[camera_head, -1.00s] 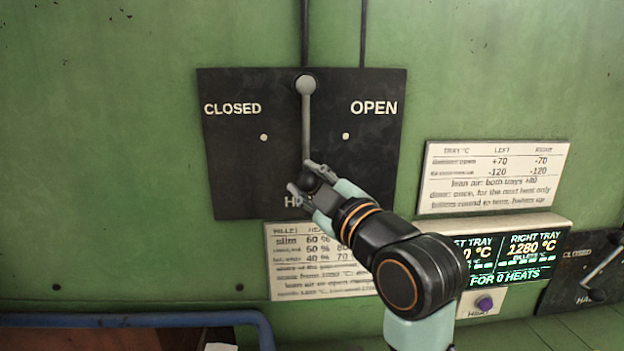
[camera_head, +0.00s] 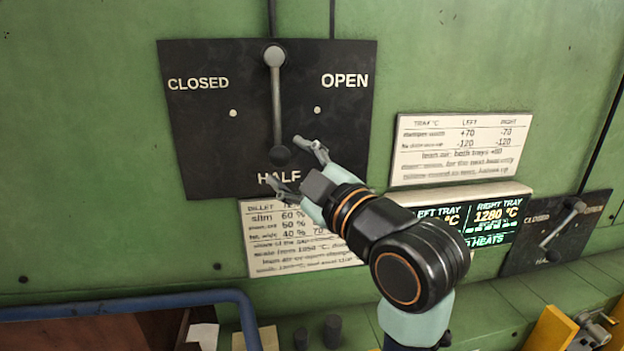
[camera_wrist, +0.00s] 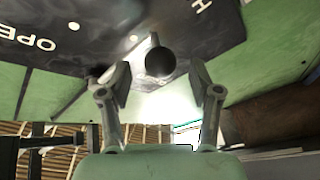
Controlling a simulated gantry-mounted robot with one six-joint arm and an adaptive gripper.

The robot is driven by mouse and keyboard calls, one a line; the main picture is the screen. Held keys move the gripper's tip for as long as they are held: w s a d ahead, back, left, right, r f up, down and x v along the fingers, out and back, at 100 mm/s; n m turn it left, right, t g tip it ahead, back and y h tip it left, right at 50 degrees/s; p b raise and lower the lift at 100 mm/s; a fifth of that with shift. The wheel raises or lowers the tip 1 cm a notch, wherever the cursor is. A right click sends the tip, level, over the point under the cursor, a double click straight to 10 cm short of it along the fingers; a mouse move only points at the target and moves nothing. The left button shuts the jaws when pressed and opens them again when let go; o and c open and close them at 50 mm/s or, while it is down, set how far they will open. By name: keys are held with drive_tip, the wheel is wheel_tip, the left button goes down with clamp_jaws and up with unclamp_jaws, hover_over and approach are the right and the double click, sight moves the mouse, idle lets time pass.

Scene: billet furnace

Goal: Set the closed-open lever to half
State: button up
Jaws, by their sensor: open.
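The closed-open lever (camera_head: 277,105) is a grey rod on a black plate (camera_head: 200,130) marked CLOSED, HALF and OPEN. It hangs straight down from its top pivot, with its dark knob (camera_head: 279,156) just above the word HALF. My gripper (camera_head: 297,166) is open, its fingers spread just below and to the right of the knob. In the wrist view the round knob (camera_wrist: 160,62) shows ahead of and between the open fingertips, with nothing held.
A second, smaller lever plate (camera_head: 560,232) is at the right. Paper charts (camera_head: 462,150) and a lit tray display (camera_head: 490,222) are on the green wall. A blue rail (camera_head: 120,305) runs at the lower left.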

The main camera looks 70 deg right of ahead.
drive_tip(key=v, duration=0.8)
drive_tip(key=shift+s, duration=0.15)
drive_tip(key=shift+f, duration=0.1)
